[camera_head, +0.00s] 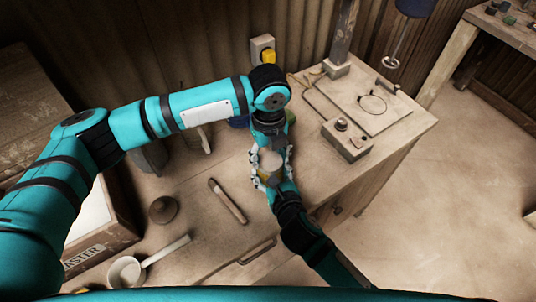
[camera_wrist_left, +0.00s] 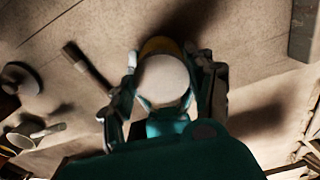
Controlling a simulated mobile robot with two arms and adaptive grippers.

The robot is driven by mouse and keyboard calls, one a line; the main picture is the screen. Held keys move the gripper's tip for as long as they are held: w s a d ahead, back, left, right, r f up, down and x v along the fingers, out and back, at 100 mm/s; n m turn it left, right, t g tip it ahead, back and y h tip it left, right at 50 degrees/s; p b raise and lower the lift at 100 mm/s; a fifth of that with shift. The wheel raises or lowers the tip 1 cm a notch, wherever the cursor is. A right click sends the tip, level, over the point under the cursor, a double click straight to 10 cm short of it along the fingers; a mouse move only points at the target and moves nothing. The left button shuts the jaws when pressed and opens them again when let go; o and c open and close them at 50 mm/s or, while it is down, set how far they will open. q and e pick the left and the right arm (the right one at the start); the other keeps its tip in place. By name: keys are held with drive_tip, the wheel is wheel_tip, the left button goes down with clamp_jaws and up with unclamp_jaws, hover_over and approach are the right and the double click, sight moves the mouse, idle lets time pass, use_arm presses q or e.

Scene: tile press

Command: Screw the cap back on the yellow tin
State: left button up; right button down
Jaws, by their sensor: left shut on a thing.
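The yellow tin (camera_head: 270,179) is between the two grippers near the bench's front edge. Its yellow side also shows in the left wrist view (camera_wrist_left: 160,46), behind a pale round cap (camera_wrist_left: 164,80). My left gripper (camera_head: 271,160) points down from above and is shut on the cap, over the tin. My right gripper (camera_head: 268,182) reaches in from the front, with its fingers around the tin's sides. Cap and tin are in line and close together; the seam between them is hidden, so I cannot tell how they meet.
A small box with knobs (camera_head: 346,138) and a board with a wire loop (camera_head: 375,100) stand to the right. A lettered crate (camera_head: 95,250) is at left.

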use_arm(q)
drive_tip(key=m, duration=0.5)
drive_tip(key=shift+w+d, duration=0.1)
drive_tip(key=m, duration=0.3)
drive_tip(key=shift+d, duration=0.1)
drive_tip(key=m, duration=0.5)
drive_tip(key=shift+d+m, duration=0.1)
drive_tip(key=shift+m, duration=0.3)
drive_tip(key=o, duration=0.8)
drive_tip(key=shift+c, duration=0.2)
drive_tip(key=shift+r, duration=0.1)
use_arm(e)
drive_tip(key=shift+c, duration=1.1)
unclamp_jaws()
use_arm(q)
wheel_tip(320, 180, up, 12)
